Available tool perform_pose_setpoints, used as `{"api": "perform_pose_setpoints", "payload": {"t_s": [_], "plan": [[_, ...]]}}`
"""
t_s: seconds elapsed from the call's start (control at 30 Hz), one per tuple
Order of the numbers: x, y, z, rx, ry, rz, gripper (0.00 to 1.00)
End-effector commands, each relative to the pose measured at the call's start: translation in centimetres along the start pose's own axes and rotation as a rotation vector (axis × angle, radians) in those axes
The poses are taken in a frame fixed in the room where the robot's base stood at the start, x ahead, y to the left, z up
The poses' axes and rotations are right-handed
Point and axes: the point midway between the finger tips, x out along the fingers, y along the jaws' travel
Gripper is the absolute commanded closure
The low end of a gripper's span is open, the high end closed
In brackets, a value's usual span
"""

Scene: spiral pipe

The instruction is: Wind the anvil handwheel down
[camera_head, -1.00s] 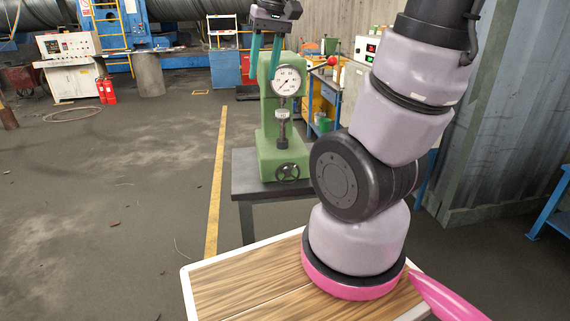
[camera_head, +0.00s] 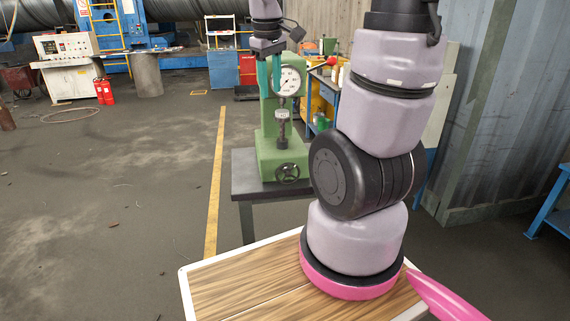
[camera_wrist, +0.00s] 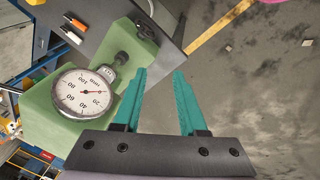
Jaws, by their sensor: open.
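The green hardness tester (camera_head: 268,125) stands on a dark table, with a round white dial (camera_head: 288,80) on its upper front. Below the dial hangs a metal spindle (camera_head: 282,128). The anvil handwheel (camera_head: 288,172) is a small dark wheel low on the tester's front. My gripper (camera_head: 270,73) is open, its teal fingers pointing down at the tester's upper part, above the handwheel. In the wrist view the two teal fingers (camera_wrist: 157,85) are apart with nothing between them. The dial (camera_wrist: 83,92) lies left of them there.
The dark table (camera_head: 243,175) carries the tester. A red-knobbed lever (camera_head: 331,61) sticks out at the tester's right. A blue workbench (camera_head: 325,95) stands behind on the right, beside a corrugated wall (camera_head: 500,120). Open floor (camera_head: 120,180) lies to the left.

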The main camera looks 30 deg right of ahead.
Motion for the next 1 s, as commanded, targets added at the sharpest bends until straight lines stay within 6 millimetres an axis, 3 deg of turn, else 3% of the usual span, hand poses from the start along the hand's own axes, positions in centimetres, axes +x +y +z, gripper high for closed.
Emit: {"api": "perform_pose_setpoints", "payload": {"t_s": [0.4, 0.5, 0.77, 1.0], "plan": [[15.2, 3.3, -3.7, -0.711, -0.335, -0.018, 0.59], [17.9, 3.5, -3.9, -0.834, -0.381, -0.038, 0.59], [20.9, 3.8, -3.9, -0.952, -0.421, -0.060, 0.59], [24.4, 4.2, -2.4, -0.951, -0.423, -0.062, 0.59]]}}
